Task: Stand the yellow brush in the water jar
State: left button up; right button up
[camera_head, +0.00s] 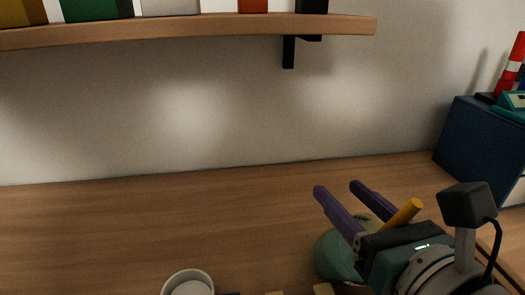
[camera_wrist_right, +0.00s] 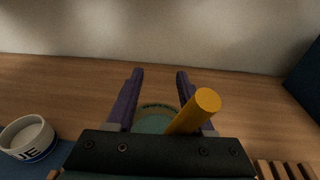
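The yellow brush (camera_head: 405,212) shows as a thick yellow rod sticking up beside my right gripper's palm. In the right wrist view the brush (camera_wrist_right: 194,112) points up toward the camera, and its lower part is hidden by the palm. A round green vessel (camera_head: 334,258), likely the water jar, sits below the gripper. Its rim (camera_wrist_right: 158,107) shows between the fingers in the wrist view. My right gripper (camera_head: 337,187) has its purple fingers apart. I cannot tell whether the brush's lower end is inside the jar. My left gripper is out of view.
A white cup (camera_head: 188,284) stands at the bottom left, with blue lettering in the wrist view (camera_wrist_right: 30,138). A dark blue box (camera_head: 478,142) stands at the right. A wooden shelf (camera_head: 200,30) hangs above. The table's back left is clear.

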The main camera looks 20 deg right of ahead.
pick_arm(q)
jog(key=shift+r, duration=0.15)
pick_arm(e)
jog(key=shift+s+r, duration=0.2)
jog(key=shift+r, duration=0.15)
pick_arm(q)
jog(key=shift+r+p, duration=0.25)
jog(key=shift+p, duration=0.1)
pick_arm(e)
jog(key=shift+r, duration=0.3)
pick_arm(q)
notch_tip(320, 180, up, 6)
jog(key=p, duration=0.5)
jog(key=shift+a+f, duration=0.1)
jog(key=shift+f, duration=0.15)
pick_arm(e)
jog(key=s+r, duration=0.4)
jog(key=r, duration=0.3)
jog(key=shift+a, duration=0.2)
jog(key=shift+w+f, duration=0.1)
